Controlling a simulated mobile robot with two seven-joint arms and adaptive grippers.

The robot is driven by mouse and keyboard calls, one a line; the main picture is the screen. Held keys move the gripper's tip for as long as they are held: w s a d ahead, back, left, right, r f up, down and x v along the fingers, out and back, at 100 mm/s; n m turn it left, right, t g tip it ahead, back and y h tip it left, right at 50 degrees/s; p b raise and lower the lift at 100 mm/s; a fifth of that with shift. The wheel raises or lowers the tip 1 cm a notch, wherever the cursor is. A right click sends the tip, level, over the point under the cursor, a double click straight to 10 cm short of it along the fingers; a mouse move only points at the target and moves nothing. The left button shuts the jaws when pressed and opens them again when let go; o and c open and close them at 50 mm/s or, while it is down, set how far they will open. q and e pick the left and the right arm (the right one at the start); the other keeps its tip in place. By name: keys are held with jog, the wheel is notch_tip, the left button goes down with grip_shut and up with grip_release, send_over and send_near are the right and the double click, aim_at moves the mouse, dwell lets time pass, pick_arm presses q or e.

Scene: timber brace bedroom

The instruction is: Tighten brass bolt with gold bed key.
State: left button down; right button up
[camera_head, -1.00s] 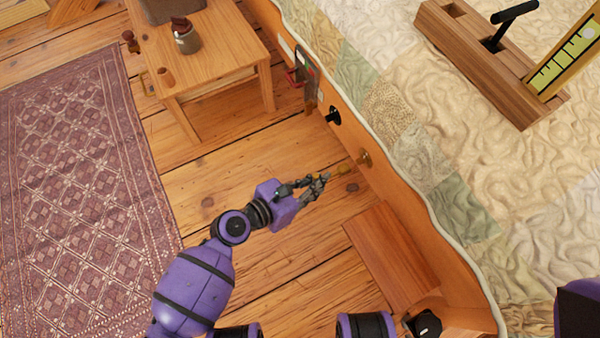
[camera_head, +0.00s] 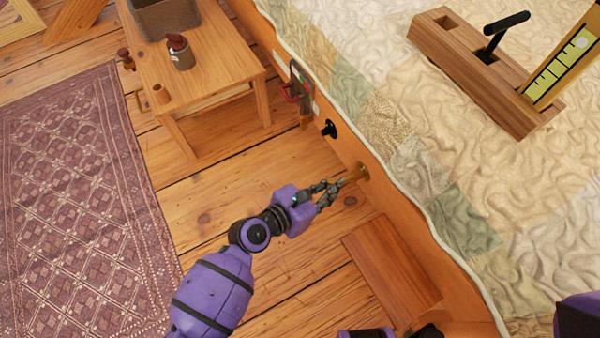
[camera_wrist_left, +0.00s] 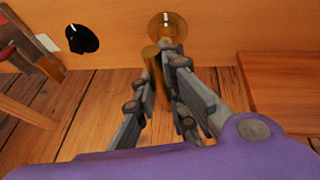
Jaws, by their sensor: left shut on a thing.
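The brass bolt (camera_head: 362,172) sits on the wooden bed rail; it also shows as a round gold disc at the top of the left wrist view (camera_wrist_left: 168,27). My left gripper (camera_head: 336,188) is shut on the gold bed key (camera_wrist_left: 157,78), whose rod shows between the fingers in the left wrist view. The key points toward the rail, its tip close to the bolt. I cannot tell whether the tip touches the bolt or is seated in it. In the head view the fingers hide most of the key.
A black knob (camera_head: 329,128) stands out from the rail beyond the bolt. A wooden box or step (camera_head: 392,268) lies on the floor near the rail. A small table (camera_head: 215,85) stands further back. The bed (camera_head: 430,130) carries a wooden block with a black lever (camera_head: 505,25).

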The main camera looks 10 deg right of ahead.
pick_arm(q)
jog(key=shift+f+b, duration=0.15)
jog(key=shift+b, duration=0.55)
jog(key=shift+r+m+t+p, duration=0.2)
jog(key=shift+m+t+p, duration=0.2)
jog(key=shift+m+p, duration=0.1)
jog(key=shift+f, duration=0.1)
jog(key=shift+a+p, duration=0.2)
jog(key=shift+p, duration=0.4)
jog(key=shift+s, duration=0.1)
